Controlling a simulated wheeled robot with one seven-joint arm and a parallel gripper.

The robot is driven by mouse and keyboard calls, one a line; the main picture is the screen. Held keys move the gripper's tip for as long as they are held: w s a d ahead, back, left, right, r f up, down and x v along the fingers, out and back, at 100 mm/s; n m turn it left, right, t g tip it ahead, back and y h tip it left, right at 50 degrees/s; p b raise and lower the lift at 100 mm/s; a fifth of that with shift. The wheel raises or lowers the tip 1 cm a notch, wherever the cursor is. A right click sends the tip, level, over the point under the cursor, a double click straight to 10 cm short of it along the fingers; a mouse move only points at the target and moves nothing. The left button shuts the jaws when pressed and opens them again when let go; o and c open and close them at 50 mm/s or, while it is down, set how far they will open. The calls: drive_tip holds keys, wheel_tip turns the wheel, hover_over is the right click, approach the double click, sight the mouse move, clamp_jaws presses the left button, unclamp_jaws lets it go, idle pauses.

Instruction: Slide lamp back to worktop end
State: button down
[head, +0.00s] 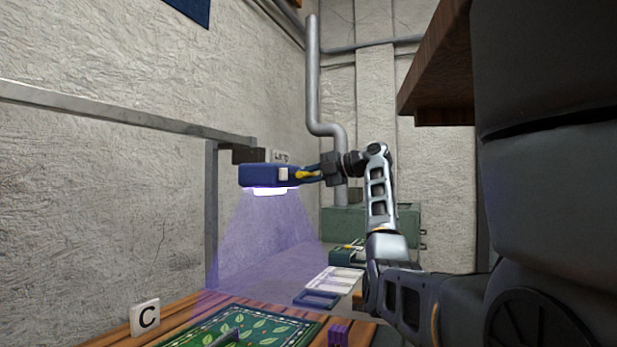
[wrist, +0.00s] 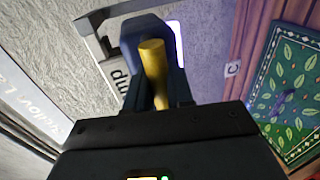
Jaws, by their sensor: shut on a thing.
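The lamp (head: 262,175) is a blue box with a glowing white underside and a violet light cone below it. My gripper (head: 308,174) is shut on the lamp's yellow handle (head: 300,175), to the right of the lamp body. In the wrist view the handle (wrist: 153,75) is between the jaws, with the blue lamp body (wrist: 148,32) behind it. The wooden worktop (head: 180,320) is below left.
A green leaf-patterned rug (head: 265,325) lies on the worktop, with a grey tool on it. A white "C" block (head: 145,317) stands at the left and a purple block (head: 338,333) at the right. A grey post (head: 211,215) stands under the rail. A brown shelf (head: 440,70) overhangs at the upper right.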

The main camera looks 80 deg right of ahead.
drive_tip(key=shift+s+d, duration=0.2)
drive_tip(key=shift+d, duration=0.05)
drive_tip(key=c, duration=1.3)
unclamp_jaws()
drive_tip(key=shift+d, duration=0.15)
drive_tip(key=shift+o, duration=0.7)
drive_tip(key=v, duration=0.7)
drive_tip(key=shift+s+a, duration=0.2)
drive_tip(key=shift+s, duration=0.1)
drive_tip(key=shift+r, duration=0.1)
